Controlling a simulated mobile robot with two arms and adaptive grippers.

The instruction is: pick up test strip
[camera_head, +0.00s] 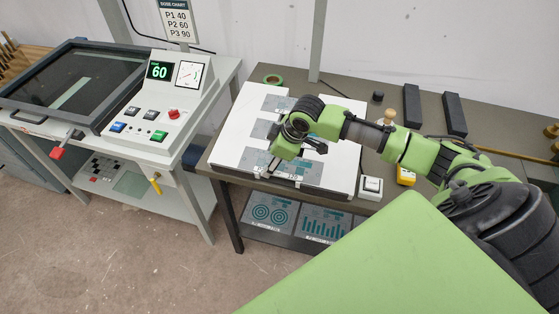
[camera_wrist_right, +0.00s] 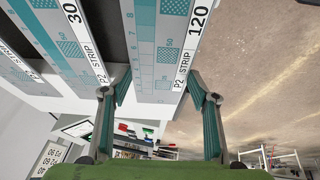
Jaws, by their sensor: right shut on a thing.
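My right gripper (camera_head: 272,168) is low over the front part of the white board on the dark table. In the right wrist view the two fingers of my right gripper (camera_wrist_right: 160,88) are on either side of the end of a grey and teal test strip (camera_wrist_right: 160,45). They are shut on this strip, which reads "P2 STRIP" and "120". A similar strip marked "30" (camera_wrist_right: 42,50) lies to its left, across a dark gap. In the head view the gripper and wrist hide much of the strips. My left gripper is not in view.
A processor with a control panel (camera_head: 163,108) reading 60 stands at the left. On the dark table are a green tape roll (camera_head: 272,79), black bars (camera_head: 412,106), a white switch box (camera_head: 370,188) and a yellow device (camera_head: 406,176). Printed plates (camera_head: 270,213) lie on the shelf below.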

